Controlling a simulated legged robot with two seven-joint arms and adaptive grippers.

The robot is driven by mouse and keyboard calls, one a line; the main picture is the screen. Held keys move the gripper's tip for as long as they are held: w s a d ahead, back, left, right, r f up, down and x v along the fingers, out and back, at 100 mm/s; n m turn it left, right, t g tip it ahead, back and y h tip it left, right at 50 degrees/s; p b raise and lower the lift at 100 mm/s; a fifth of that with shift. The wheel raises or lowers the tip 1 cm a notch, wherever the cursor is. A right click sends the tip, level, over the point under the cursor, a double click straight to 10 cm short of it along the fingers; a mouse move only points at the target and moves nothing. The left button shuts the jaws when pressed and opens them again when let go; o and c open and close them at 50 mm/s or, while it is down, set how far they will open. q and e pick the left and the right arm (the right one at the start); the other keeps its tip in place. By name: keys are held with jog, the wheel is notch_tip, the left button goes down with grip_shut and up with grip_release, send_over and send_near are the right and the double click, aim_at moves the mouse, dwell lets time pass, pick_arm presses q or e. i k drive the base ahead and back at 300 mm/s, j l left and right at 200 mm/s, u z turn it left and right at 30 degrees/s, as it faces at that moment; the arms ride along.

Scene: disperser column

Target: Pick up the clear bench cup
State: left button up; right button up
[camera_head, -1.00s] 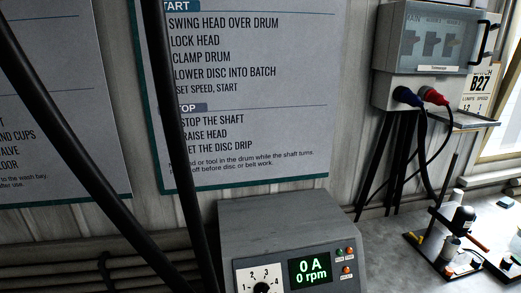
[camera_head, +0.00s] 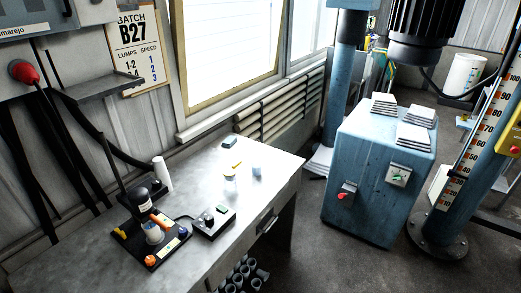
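Two small pale vessels stand on the grey bench (camera_head: 90,254). One is a clear-looking cup or jar (camera_head: 230,187) near the middle of the bench top. The other is a pale bluish cup (camera_head: 257,171) to its right and a little farther back. Neither of my grippers shows in the head view.
A control box (camera_head: 213,220) lies beside the stirrer, and a white cylinder (camera_head: 162,172) stands behind it. A small yellow item (camera_head: 236,164) lies near the cups. A blue cabinet (camera_head: 375,190) with paper stacks stands to the right, across a floor gap. Several dark cups sit below the bench.

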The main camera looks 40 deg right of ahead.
aim_at(256, 162)
jog(key=l+u, duration=0.3)
jog(key=l, duration=0.3)
jog(key=l+u, duration=0.35)
jog(key=l, duration=0.3)
jog(key=k+l+u, duration=0.3)
jog(key=l, duration=0.25)
jog(key=i+l+z, duration=0.1)
jog(key=l+z, duration=0.15)
jog(key=i+l+z, duration=0.1)
jog(key=l+z, duration=0.15)
